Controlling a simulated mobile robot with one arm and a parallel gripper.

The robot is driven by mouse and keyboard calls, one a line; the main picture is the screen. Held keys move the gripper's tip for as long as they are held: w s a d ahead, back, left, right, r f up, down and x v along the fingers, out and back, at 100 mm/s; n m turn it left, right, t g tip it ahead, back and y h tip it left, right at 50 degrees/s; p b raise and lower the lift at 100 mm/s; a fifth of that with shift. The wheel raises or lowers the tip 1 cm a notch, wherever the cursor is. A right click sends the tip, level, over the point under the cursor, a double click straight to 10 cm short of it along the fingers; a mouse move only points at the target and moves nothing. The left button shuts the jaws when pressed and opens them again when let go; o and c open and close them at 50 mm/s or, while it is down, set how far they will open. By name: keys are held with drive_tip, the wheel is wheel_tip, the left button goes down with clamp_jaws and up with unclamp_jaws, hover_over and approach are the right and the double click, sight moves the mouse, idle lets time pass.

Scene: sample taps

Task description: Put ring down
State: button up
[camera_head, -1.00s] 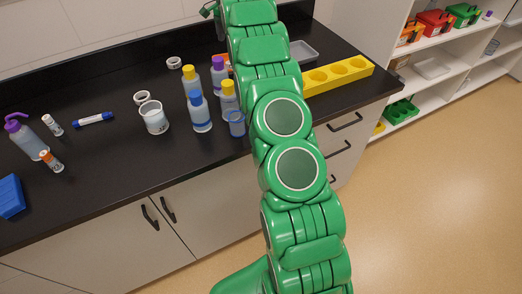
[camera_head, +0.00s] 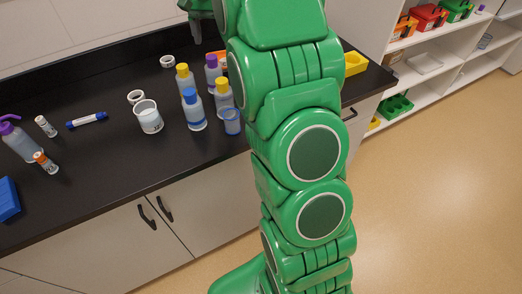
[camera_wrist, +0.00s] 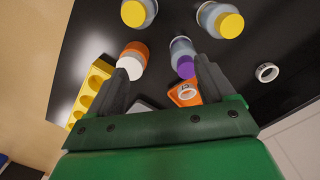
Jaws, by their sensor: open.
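My gripper (camera_wrist: 165,68) is open, its two dark fingers apart with nothing held between the tips. A white ring (camera_wrist: 186,93) with dark marks shows in the wrist view beside the right finger's base, over an orange piece (camera_wrist: 184,101); it appears to rest on it. The orange piece shows partly in the head view (camera_head: 221,57), behind the bottles. A second white ring (camera_wrist: 266,72) lies on the black counter; it also shows in the head view (camera_head: 167,61). A third white ring (camera_head: 136,97) lies near the beaker. My arm hides much of the counter's right side.
Several bottles with yellow, blue and purple caps stand close to my gripper, including a purple-capped bottle (camera_wrist: 182,57) and an orange-and-white one (camera_wrist: 133,59). A white beaker (camera_head: 149,118) stands left. A yellow holed block (camera_wrist: 90,92) lies opposite. The wall is close behind.

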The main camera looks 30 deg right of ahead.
drive_tip(key=s+a+r+n, duration=0.1)
drive_tip(key=s+a+n, duration=0.15)
drive_tip(key=s, duration=0.75)
drive_tip(key=s+a+r+n, duration=0.15)
drive_tip(key=s+a, duration=0.25)
drive_tip(key=s, duration=0.7)
drive_tip(key=s+a+f+n, duration=0.1)
drive_tip(key=s+f+n, duration=0.1)
drive_tip(key=s, duration=0.9)
drive_tip(key=s+a+f+n+g, duration=0.1)
drive_tip(key=s+f, duration=0.4)
drive_tip(key=s, duration=0.7)
drive_tip(key=shift+s+a+f+n, duration=0.2)
drive_tip(key=shift+s+n, duration=0.05)
drive_tip(key=shift+n, duration=0.45)
